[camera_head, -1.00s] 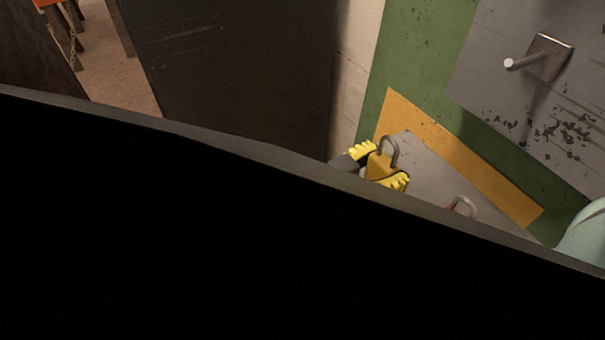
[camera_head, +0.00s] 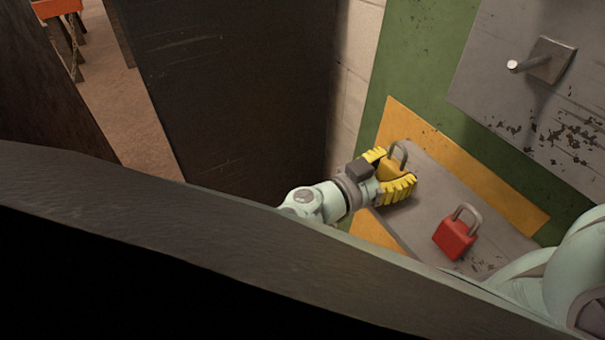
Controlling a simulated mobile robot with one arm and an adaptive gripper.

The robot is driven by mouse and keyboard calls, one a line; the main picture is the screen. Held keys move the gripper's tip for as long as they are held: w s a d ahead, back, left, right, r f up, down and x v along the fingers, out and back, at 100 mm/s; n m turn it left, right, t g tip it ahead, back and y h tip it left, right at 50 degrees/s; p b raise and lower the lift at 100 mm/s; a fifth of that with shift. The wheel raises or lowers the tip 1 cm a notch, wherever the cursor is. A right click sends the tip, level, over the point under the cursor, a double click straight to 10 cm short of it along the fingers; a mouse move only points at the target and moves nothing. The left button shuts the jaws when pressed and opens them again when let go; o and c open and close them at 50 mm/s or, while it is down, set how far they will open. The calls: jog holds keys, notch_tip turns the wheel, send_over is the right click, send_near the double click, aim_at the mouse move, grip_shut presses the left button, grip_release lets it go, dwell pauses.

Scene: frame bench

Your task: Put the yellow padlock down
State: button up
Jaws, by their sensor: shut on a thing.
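The yellow padlock (camera_head: 392,168) with its grey shackle is in the head view, right of centre. My gripper (camera_head: 394,180), with yellow ribbed fingers, is shut on the padlock's body from the left. The shackle sticks up above the fingers. The padlock is over the far left part of a grey shelf (camera_head: 415,222). I cannot tell whether its underside touches the shelf.
A red padlock (camera_head: 455,238) stands on the same shelf, nearer and to the right. A metal peg (camera_head: 527,62) juts from the grey wall plate above. A dark panel (camera_head: 230,90) stands to the left. A dark edge (camera_head: 200,235) covers the lower foreground.

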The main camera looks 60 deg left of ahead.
jog(key=shift+f, duration=0.15)
jog(key=o, duration=1.3)
jog(key=shift+s, duration=0.2)
jog(key=s, duration=1.1)
jog(key=shift+s+a, duration=0.3)
jog(key=shift+a, duration=0.15)
jog(key=shift+s+r, duration=0.1)
jog(key=shift+r, duration=0.1)
